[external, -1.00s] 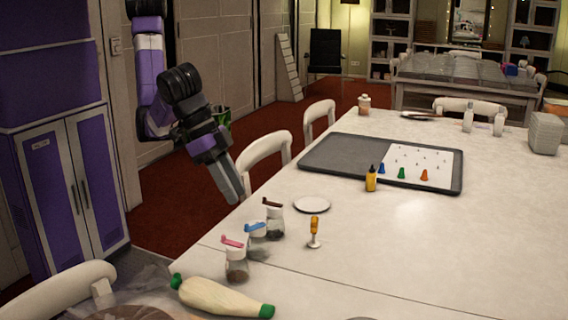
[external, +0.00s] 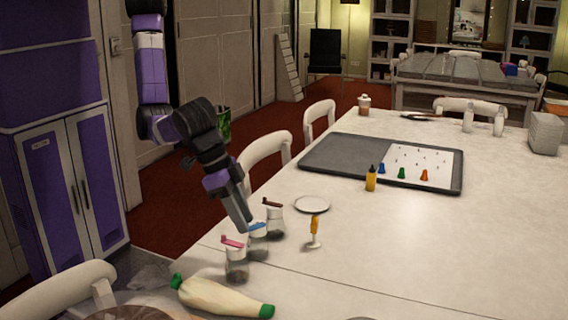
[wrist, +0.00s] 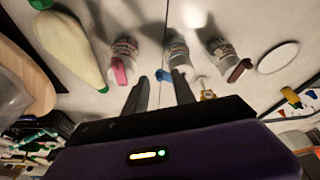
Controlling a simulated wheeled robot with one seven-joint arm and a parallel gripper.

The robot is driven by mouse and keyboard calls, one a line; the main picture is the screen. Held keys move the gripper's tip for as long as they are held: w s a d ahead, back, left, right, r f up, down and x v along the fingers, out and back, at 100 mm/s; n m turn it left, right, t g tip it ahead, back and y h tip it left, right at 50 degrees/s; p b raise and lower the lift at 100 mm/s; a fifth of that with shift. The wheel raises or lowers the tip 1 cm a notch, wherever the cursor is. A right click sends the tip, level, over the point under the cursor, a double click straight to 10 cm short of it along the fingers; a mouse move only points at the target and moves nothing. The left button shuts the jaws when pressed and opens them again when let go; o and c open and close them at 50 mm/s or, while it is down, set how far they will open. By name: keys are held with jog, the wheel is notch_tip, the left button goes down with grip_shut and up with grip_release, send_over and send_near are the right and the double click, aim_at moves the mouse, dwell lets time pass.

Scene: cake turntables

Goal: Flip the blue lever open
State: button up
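The blue lever (external: 258,226) sits on top of the middle one of three small glass jars with white lids. The middle jar (external: 259,244) stands upright on the table, partly hidden behind my gripper in the external view. My gripper (wrist: 159,78) is open and empty, its two dark fingers apart. In the external view my gripper (external: 247,227) points down at the lid, close to the lever; I cannot tell whether it touches.
A jar with a pink lever (external: 232,241) and one with a brown lever (external: 271,202) flank the middle jar closely.

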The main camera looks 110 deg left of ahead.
grip_shut()
jog(key=shift+w+d+n, duration=0.1)
jog(key=shift+n, duration=0.2)
jog(key=shift+w+d+n+g+y+b, duration=0.2)
jog(key=shift+w+n+y+b, duration=0.25)
jog(key=shift+n, duration=0.6)
jog(key=shift+w+d+n+g+y+b, duration=0.15)
jog(key=shift+w+n+y+b, duration=0.3)
jog(key=shift+n, duration=0.65)
jog(key=shift+w+d+n+g+y+b, duration=0.1)
jog(key=shift+w+n+g+y+b, duration=0.35)
jog(key=shift+n, duration=0.6)
jog(key=shift+w, duration=0.1)
